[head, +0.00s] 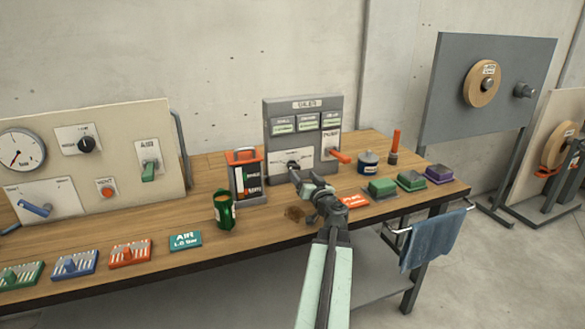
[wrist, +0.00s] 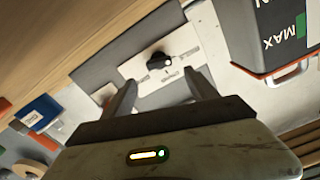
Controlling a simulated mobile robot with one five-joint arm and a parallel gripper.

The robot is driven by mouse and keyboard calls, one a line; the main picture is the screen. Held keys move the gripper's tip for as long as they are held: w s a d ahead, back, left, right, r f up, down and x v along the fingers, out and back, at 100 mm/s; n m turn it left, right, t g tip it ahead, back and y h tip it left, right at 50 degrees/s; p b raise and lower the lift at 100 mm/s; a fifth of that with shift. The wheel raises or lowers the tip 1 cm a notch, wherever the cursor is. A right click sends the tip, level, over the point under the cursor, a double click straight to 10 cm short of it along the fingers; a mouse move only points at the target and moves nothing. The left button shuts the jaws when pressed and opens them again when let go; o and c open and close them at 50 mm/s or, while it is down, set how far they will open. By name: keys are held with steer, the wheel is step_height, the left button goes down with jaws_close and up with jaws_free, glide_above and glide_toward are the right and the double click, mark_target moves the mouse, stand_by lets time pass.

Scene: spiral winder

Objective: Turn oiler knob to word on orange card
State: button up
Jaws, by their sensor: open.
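The oiler (head: 353,105) is a grey upright panel at the back of the bench. Its dark knob (head: 294,165) sits on a white plate low on the panel. In the wrist view, turned over, the knob (wrist: 159,59) stands beyond my fingertips on the white plate (wrist: 185,45), with small marks around it. My gripper (head: 318,190) is open in front of the panel; in the wrist view its two fingers (wrist: 162,88) are spread, apart from the knob and empty. The orange card (head: 355,201) lies on the bench right of my gripper; its word is too small to read.
A red and black container (head: 247,176) stands left of the oiler; it shows at right in the wrist view (wrist: 275,30). A green can (head: 224,212) stands in front. An orange lever (head: 341,157) sticks out of the panel's right side. Several coloured blocks (head: 411,180) lie right.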

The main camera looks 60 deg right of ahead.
mark_target(295, 167)
steer(key=x, duration=0.7)
steer(key=shift+w+d, duration=0.1)
steer(key=shift+w, duration=0.1)
steer(key=c, duration=1.4)
